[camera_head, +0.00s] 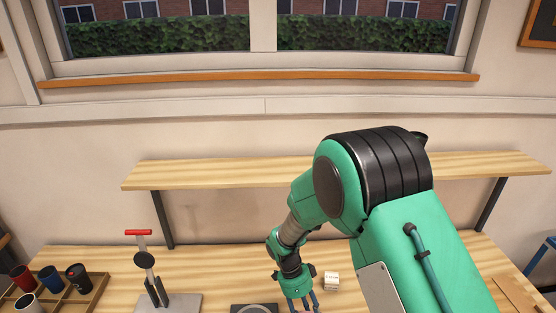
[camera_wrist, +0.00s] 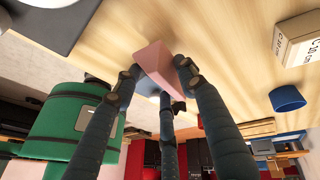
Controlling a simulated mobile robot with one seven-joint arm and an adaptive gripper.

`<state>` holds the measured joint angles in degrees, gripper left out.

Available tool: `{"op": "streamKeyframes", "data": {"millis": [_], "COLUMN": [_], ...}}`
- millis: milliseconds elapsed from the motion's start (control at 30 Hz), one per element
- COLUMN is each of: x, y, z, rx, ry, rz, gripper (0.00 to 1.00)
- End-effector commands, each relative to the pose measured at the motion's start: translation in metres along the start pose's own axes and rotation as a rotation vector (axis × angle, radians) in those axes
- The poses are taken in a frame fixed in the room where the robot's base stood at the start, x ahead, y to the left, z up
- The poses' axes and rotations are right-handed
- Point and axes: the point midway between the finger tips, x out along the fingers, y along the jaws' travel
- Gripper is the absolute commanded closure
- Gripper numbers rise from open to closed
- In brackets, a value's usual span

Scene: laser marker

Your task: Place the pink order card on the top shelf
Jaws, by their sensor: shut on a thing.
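The pink order card (camera_wrist: 153,57) is in the wrist view, between the dark fingers of my gripper (camera_wrist: 160,80). My gripper is shut on it, and the card stands out past the fingertips towards the wooden surface. I cannot tell whether the card touches that surface. In the head view my gripper (camera_head: 301,303) points down over the workbench at the bottom edge, and the card cannot be made out there. The wooden shelf (camera_head: 210,172) runs along the wall above the bench. My arm covers part of it, and its visible top is bare.
A small white box (camera_head: 332,281) sits just right of my gripper. A dark round device (camera_head: 254,309) is to its left. A lever stand with a red handle (camera_head: 138,232) and a tray of cups (camera_head: 88,302) stand further left. A blue round object (camera_wrist: 287,98) shows in the wrist view.

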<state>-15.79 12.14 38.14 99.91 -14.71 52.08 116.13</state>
Motion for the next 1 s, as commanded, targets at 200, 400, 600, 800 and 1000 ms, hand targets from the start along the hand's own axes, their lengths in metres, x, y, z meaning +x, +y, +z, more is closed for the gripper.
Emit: {"op": "streamKeyframes", "data": {"millis": [200, 400, 600, 800, 1000], "x": [-0.002, -0.010, -0.027, -0.048, -0.069], "y": [-0.009, -0.034, -0.075, -0.115, -0.147], "z": [-0.005, -0.018, -0.042, -0.066, -0.086], "rx": [-0.056, -0.215, -0.496, -0.797, -1.061], "ry": [0.019, 0.070, 0.161, 0.258, 0.343], "rz": [-0.018, -0.068, -0.158, -0.251, -0.334], "gripper": [0.99, 0.99, 0.99, 0.99, 0.99]}}
